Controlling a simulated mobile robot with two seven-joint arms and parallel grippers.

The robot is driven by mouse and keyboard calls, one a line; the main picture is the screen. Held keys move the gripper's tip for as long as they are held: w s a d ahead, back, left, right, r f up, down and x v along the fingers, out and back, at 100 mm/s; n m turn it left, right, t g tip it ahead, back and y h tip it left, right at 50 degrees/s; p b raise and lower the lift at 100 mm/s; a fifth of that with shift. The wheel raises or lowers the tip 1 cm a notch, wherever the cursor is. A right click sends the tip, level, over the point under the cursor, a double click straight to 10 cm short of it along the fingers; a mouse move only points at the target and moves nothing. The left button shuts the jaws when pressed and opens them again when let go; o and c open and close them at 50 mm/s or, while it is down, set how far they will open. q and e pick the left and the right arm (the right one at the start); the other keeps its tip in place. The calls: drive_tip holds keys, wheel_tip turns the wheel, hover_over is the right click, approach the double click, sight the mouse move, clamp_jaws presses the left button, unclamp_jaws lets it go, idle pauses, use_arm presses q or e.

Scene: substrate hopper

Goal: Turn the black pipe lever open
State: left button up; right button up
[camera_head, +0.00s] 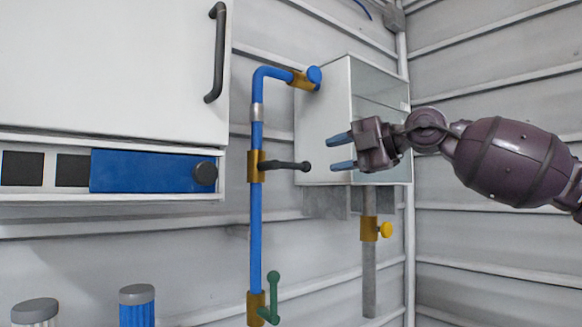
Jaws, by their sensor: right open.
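The black pipe lever (287,165) sticks out sideways to the right from a brass valve (255,166) on the vertical blue pipe (256,220). It lies about level and ends in a round knob. My right gripper (341,152) comes in from the right, its two blue fingers pointing left toward the lever. The fingers are apart with nothing between them. In the picture a gap separates the fingertips from the lever's knob. My left gripper does not show.
A grey box (322,110) hangs on the wall behind my right gripper. A green lever (273,290) sits lower on the blue pipe, and a yellow knob (386,230) on a grey pipe. A white cabinet (110,70) with a black handle fills the upper left.

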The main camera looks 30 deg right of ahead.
sight(296, 165)
drive_tip(key=p+x, duration=0.3)
drive_tip(key=x, duration=0.6)
drive_tip(key=shift+w+a+r+p, duration=0.1)
drive_tip(key=shift+w+p, duration=0.15)
drive_tip(key=shift+p, duration=0.15)
drive_tip(key=shift+w+a, duration=0.25)
drive_tip(key=shift+w, duration=0.25)
drive_tip(key=shift+w+a+f, duration=0.1)
drive_tip(key=shift+w+f, duration=0.05)
drive_tip(key=shift+f, duration=0.05)
clamp_jaws()
